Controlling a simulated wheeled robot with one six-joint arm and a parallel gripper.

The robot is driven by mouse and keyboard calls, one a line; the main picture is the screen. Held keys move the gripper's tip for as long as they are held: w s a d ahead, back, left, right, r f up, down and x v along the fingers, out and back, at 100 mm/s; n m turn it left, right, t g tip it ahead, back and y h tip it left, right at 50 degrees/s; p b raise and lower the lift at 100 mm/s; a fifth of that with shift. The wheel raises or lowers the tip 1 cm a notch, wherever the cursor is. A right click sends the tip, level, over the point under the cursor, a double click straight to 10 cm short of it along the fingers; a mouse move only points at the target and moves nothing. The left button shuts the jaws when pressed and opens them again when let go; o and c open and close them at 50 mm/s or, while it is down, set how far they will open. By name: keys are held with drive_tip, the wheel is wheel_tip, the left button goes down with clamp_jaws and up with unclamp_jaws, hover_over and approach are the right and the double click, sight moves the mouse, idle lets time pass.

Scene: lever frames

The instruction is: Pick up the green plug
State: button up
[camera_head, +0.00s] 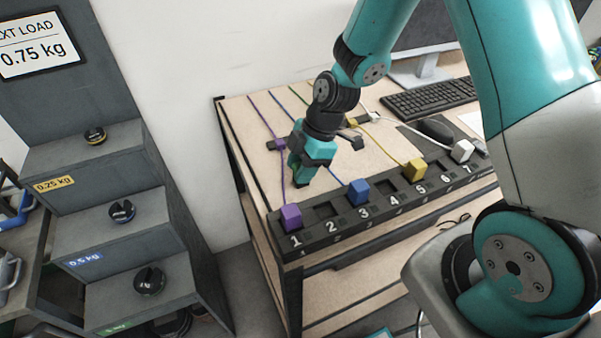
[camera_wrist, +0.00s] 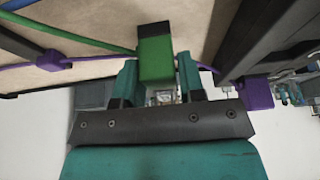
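The green plug (camera_wrist: 155,60) is a green block with a metal connector end, seen in the wrist view between my gripper's two fingers. A green cable (camera_wrist: 90,40) runs from it to the left. My gripper (camera_wrist: 158,82) is open around the plug, with a finger on each side; a thin gap shows at the right finger. Contact on the left side is hard to tell. In the head view my gripper (camera_head: 301,180) points down low over the table, behind the numbered socket strip (camera_head: 335,238).
The purple plug (camera_head: 291,216) is in socket 1, the blue plug (camera_head: 359,191) in 3, the yellow plug (camera_head: 414,168) in 5, the white plug (camera_head: 462,151) in 7. Sockets 2, 4 and 6 are empty. A mouse (camera_head: 436,131) and keyboard (camera_head: 430,98) lie at the back right.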

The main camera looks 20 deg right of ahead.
drive_tip(key=c, duration=0.4)
drive_tip(key=shift+r, duration=0.1)
drive_tip(key=shift+c, duration=0.2)
